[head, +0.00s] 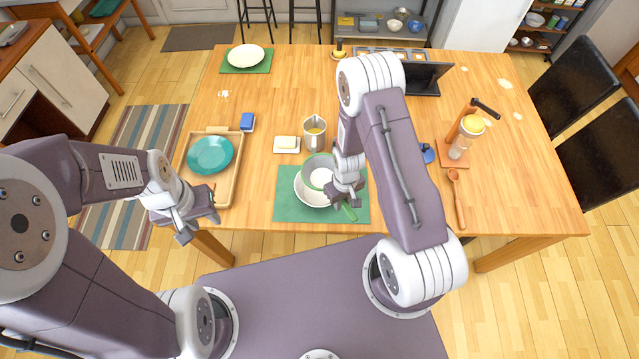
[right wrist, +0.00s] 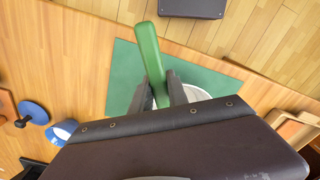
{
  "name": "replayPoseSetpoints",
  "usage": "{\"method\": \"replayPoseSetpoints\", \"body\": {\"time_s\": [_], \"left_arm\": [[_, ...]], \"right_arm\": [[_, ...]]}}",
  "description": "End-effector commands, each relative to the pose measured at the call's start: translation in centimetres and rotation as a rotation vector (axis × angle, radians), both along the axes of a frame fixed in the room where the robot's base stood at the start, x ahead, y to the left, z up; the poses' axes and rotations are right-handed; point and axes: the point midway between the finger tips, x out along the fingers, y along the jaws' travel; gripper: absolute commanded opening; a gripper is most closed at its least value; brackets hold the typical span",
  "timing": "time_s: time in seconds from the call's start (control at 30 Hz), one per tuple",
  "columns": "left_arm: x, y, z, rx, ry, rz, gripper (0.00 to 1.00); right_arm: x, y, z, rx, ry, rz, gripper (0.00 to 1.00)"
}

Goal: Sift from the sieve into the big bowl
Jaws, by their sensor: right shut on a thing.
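A sieve with a green rim (head: 306,166) and white contents is over the big white bowl (head: 303,200). The bowl stands on a green mat (head: 288,210) near the table's front edge. My right gripper (head: 346,200) is shut on the sieve's green handle, which sticks out past the fingers; the handle (right wrist: 148,55) also shows between the fingers in the right wrist view. There the bowl (right wrist: 196,93) is mostly hidden by the gripper. Whether sieve and bowl touch is unclear. My left gripper (head: 198,224) looks open and empty, off the table's front left edge.
A wooden tray with a teal plate (head: 210,155) lies at the left. A butter dish (head: 287,144) and a metal jug (head: 314,135) stand behind the bowl. A wooden spoon (head: 457,200) and a stand with a yellow-topped jar (head: 462,143) are at the right. The front right is clear.

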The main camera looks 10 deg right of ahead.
Motion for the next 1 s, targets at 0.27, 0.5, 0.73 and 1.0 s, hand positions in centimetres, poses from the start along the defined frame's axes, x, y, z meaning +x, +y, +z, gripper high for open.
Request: {"method": "replayPoseSetpoints", "body": {"time_s": [0.27, 0.5, 0.73, 1.0], "left_arm": [[0.0, 0.0, -1.2, 0.0, 0.0, 0.0, 0.36], [0.0, 0.0, -0.7, 0.0, 0.0, 0.0, 0.36], [0.0, 0.0, -0.6, 0.0, 0.0, 0.0, 0.36], [0.0, 0.0, -0.7, 0.0, 0.0, 0.0, 0.36]], "right_arm": [[-1.1, 4.0, -0.1, 0.0, -0.001, 0.002, 0.0], [-0.7, 2.6, 0.1, 0.0, -0.001, -0.008, 0.0], [0.4, -1.2, 0.0, 0.001, -0.002, -0.004, 0.0], [0.3, -1.0, -0.1, 0.0, -0.001, 0.003, 0.0]]}}
